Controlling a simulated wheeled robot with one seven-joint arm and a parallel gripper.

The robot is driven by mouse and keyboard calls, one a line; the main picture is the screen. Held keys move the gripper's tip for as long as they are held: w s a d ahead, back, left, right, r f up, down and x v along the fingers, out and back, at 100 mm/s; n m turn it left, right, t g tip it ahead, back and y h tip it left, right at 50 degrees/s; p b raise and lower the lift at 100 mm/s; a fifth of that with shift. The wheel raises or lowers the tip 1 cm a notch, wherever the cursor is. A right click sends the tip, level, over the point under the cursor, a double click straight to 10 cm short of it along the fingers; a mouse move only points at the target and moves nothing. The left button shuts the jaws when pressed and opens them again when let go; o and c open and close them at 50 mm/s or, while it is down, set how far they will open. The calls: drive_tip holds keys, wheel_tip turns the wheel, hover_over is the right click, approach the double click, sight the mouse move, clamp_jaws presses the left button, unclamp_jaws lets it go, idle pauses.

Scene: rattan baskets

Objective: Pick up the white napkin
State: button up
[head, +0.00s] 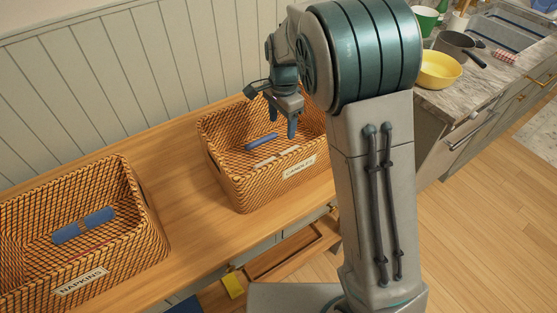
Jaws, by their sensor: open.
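My gripper (282,120) is open and points down above the right rattan basket (235,185). Nothing shows between its fingers. A pale, whitish strip (277,156) lies in that basket near its front wall; it may be the white napkin, but it is too small to tell. A blue roll (261,142) lies behind it, just below the gripper. The left basket (135,240) has a label (81,281) reading "NAPKINS".
Both baskets stand on a wooden counter (190,235) against a panelled wall, with bare wood between them. An open drawer (290,252) juts out below. At right, a marble worktop (470,88) holds a yellow bowl (438,70) and a dark pot (456,44).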

drive_tip(key=f, duration=0.2)
drive_tip(key=p, duration=0.1)
hover_over(279, 156)
wheel_tip(279, 156, down, 8)
drive_tip(key=shift+r, duration=0.25)
drive_tip(key=shift+s+f+p, duration=0.15)
drive_tip(key=shift+f+p, duration=0.9)
drive_tip(key=shift+f, duration=1.7)
drive_tip(key=c, duration=1.1)
